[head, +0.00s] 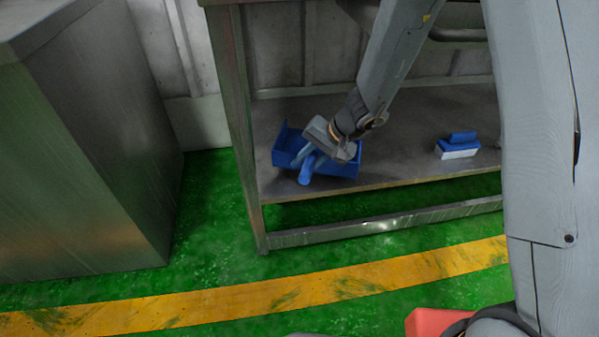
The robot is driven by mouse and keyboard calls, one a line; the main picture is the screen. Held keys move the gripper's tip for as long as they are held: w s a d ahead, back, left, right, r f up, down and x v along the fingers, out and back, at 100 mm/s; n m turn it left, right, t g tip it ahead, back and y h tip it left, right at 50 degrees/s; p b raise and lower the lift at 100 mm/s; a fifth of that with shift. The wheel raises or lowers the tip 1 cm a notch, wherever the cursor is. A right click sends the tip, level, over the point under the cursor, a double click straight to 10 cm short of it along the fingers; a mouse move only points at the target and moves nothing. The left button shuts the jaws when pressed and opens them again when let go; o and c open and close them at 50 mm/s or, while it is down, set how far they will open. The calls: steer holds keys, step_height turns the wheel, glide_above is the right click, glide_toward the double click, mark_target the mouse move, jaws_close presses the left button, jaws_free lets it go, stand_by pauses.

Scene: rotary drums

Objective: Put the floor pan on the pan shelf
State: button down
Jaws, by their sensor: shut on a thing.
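The floor pan (340,169) is a blue open pan with raised walls and a short round handle that points toward me. It is at the left part of the pan shelf (400,172), a grey board low inside a metal frame. My gripper (306,157) is shut on the pan at its handle. My wrist and gripper hide the middle of the pan. The pan looks to be at the shelf surface, but I cannot tell whether it rests fully on it.
A blue and white brush (457,147) lies farther right on the shelf. The frame's left post (243,130) stands close left of the pan. A grey metal cabinet (90,150) stands at the left. Green floor with a yellow stripe (250,296) lies in front. A red object (428,321) shows at the bottom.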

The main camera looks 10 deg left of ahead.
steer(key=shift+d+b+x, duration=0.25)
steer(key=shift+b+x, duration=0.7)
steer(key=shift+x, duration=0.9)
steer(key=shift+f, duration=0.25)
steer(key=c, duration=1.5)
jaws_free()
steer(key=shift+c, duration=0.2)
steer(key=shift+r, duration=0.15)
